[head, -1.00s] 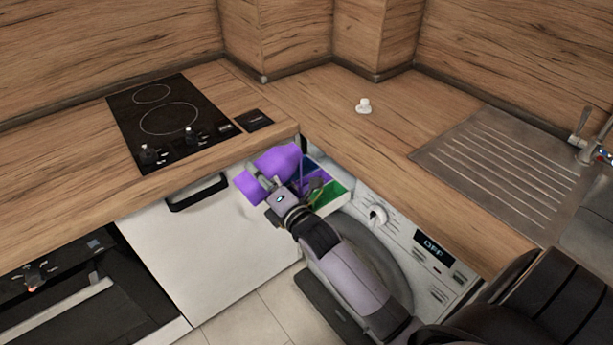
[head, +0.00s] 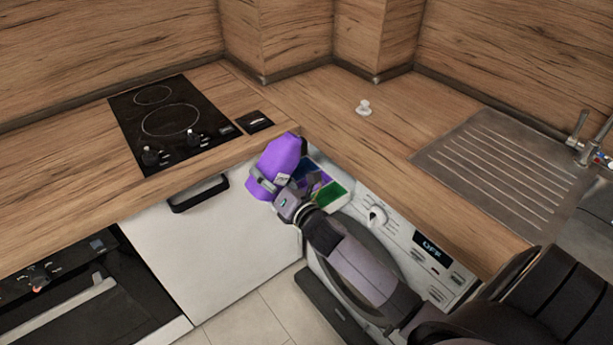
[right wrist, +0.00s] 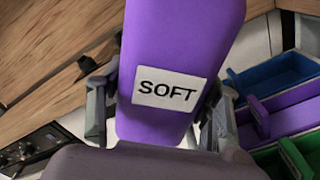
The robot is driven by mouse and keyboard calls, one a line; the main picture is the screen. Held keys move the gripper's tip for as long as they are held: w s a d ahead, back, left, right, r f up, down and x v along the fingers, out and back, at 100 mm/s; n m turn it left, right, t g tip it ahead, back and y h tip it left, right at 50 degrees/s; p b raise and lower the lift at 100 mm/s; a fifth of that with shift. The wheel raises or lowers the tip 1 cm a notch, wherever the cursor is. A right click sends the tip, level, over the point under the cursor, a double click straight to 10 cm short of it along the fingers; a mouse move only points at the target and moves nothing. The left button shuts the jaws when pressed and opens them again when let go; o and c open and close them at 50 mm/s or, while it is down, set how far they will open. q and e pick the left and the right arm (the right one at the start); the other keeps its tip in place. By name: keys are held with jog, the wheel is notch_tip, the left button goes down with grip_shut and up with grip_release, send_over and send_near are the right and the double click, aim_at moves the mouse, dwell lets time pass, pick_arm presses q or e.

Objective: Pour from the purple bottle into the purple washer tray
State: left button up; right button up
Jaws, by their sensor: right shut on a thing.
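The purple bottle (head: 280,155) with a white "SOFT" label is in my right gripper (head: 268,186), which is shut around it. In the right wrist view the bottle (right wrist: 185,40) fills the middle, between the two fingers (right wrist: 155,110). In the head view it leans slightly, its upper end to the right, beside the open washer drawer. Its mouth is not visible. The purple washer tray (right wrist: 290,108) lies between the blue and green ones, to the right of the bottle and apart from it. In the head view my gripper partly hides it. My left gripper is out of view.
The blue tray (right wrist: 268,75) and green tray (head: 329,196) flank the purple one. The washer front (head: 400,235) reads OFF. The counter edge and hob (head: 170,125) are close to the bottle. A small white piece (head: 364,107) lies on the counter.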

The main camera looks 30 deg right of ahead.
jog(key=shift+d+r+n, duration=0.15)
jog(key=shift+d+n, duration=0.05)
jog(key=shift+n, duration=1.1)
jog(key=shift+r+n+p, duration=0.6)
jog(key=shift+r+p, duration=0.05)
jog(key=shift+r, duration=0.1)
jog(key=shift+a+f+n, duration=0.1)
jog(key=shift+f+n, duration=0.15)
jog(key=shift+n, duration=0.95)
jog(key=shift+w+f+n+b, duration=0.15)
jog(key=shift+n+b, duration=0.1)
jog(key=shift+n, duration=0.35)
jog(key=shift+s+f+n+b, duration=0.1)
jog(key=shift+f+n+b, duration=0.1)
jog(key=shift+n, duration=0.4)
jog(key=shift+d+r, duration=0.1)
jog(key=shift+d, duration=0.1)
